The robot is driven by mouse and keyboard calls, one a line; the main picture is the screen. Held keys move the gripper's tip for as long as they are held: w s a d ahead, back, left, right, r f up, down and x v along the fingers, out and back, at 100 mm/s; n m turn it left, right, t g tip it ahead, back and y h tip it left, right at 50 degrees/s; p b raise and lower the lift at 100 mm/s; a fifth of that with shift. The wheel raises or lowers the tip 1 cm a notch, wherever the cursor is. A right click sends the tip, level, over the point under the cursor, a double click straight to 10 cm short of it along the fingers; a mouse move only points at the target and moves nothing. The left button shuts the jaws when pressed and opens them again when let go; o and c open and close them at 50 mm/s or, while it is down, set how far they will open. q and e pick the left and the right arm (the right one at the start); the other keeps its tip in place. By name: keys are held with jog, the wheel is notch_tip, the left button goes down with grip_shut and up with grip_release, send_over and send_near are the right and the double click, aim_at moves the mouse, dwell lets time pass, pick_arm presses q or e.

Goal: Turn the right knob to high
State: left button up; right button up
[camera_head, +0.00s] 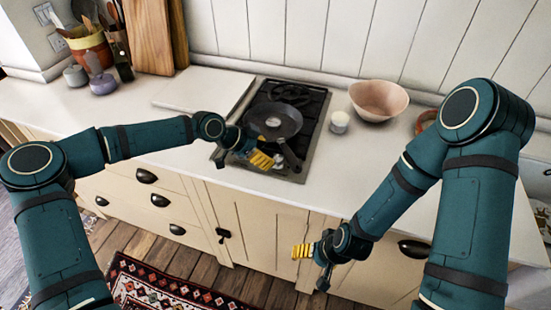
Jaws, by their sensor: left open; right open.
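A black gas hob (312,104) is set into the white counter, with a dark frying pan (285,118) on it. The right knob cannot be made out; the front part of the hob is partly hidden by my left gripper and the pan. My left gripper (276,162) is open over the hob's front edge, close to the pan's handle. I cannot tell whether it touches anything. My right gripper (306,264) is open and empty, low in front of the cabinet doors, below the counter and away from the hob.
A small white pot (339,121) and a pink bowl (379,100) stand right of the hob. A white board (203,91) lies to its left. Utensil pots and wooden boards (148,35) stand at the back left. The counter's front left is clear.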

aim_at(276, 159)
pick_arm(q)
jog(key=shift+x, duration=2.35)
grip_shut()
